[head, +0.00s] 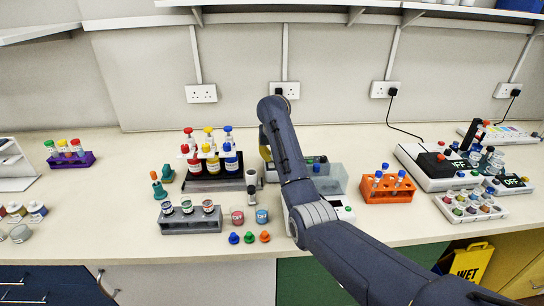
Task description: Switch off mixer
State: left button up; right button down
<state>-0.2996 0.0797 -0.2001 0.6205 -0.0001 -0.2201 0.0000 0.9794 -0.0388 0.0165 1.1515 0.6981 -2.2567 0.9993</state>
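Which device is the mixer I cannot tell for certain. A white device with a black block on top (436,165) stands at the right, and its dark display seems to read OFF. A second device with a dark display (513,181), also seeming to read OFF, stands beside it. A grey, partly see-through unit (331,180) and a small white device with a green display (342,209) are partly behind my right arm. My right gripper (266,152) is around the bend of that arm, mostly hidden; its fingertips do not show. My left gripper is out of view.
An orange rack (388,188) with blue-capped tubes stands right of my arm. A bottle rack (211,181), a grey vial rack (190,222) and loose coloured caps (249,237) are left of it. A purple tube rack (70,160) is far left.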

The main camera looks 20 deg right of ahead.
aim_at(272, 161)
jog(key=shift+f, duration=0.15)
jog(key=shift+w+f, duration=0.15)
jog(key=shift+f, duration=0.2)
jog(key=shift+r, duration=0.2)
jog(key=shift+r, duration=0.6)
jog(key=shift+w+r, duration=0.1)
jog(key=shift+r, duration=0.35)
notch_tip(272, 161, up, 13)
jog(key=shift+s, duration=0.3)
